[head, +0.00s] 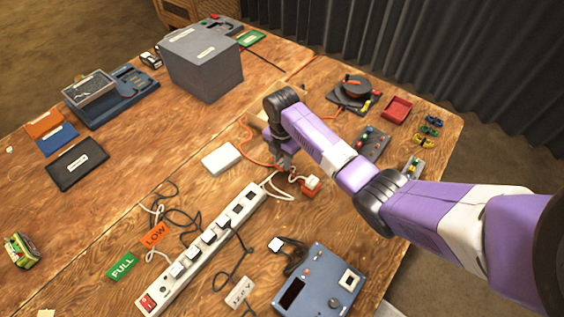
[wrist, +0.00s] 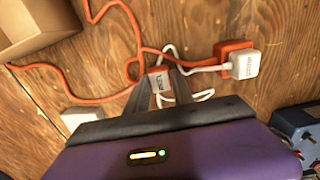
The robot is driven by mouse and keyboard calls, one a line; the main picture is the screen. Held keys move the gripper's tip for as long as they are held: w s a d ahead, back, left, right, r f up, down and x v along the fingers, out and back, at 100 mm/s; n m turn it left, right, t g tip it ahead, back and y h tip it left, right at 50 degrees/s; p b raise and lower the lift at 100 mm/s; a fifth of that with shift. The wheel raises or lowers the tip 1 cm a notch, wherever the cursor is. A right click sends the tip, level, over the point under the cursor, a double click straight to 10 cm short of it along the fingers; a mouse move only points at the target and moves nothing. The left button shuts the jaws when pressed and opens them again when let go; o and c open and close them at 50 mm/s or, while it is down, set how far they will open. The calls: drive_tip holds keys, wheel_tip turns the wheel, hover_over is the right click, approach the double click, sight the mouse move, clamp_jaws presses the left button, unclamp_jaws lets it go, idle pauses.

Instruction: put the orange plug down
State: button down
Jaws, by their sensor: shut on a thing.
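My gripper (wrist: 158,88) is shut on the orange plug (wrist: 157,70), a small orange body with a white label between the fingertips in the wrist view. The orange cord (wrist: 132,62) curves beside it. In the head view my gripper (head: 284,160) is low over the wooden table, right of the white box, and its fingers mostly hide the plug. I cannot tell whether the plug touches the table. An orange socket block (wrist: 226,47) with a white plug (wrist: 245,64) at it lies to the right; the block also shows in the head view (head: 309,191).
A white power strip (head: 202,243) with several plugs lies in front. A white box (head: 221,158) is left of my gripper. A blue control box (head: 318,284) stands at the near right, a cable reel (head: 355,88) at the back right. Bare wood lies left of the white box.

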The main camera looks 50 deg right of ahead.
sight(282, 163)
drive_tip(key=shift+f, duration=0.7)
drive_tip(key=shift+f, duration=0.2)
drive_tip(key=c, duration=1.1)
unclamp_jaws()
wheel_tip(282, 163, up, 12)
drive_tip(key=b, duration=0.1)
drive_tip(key=shift+r, duration=0.25)
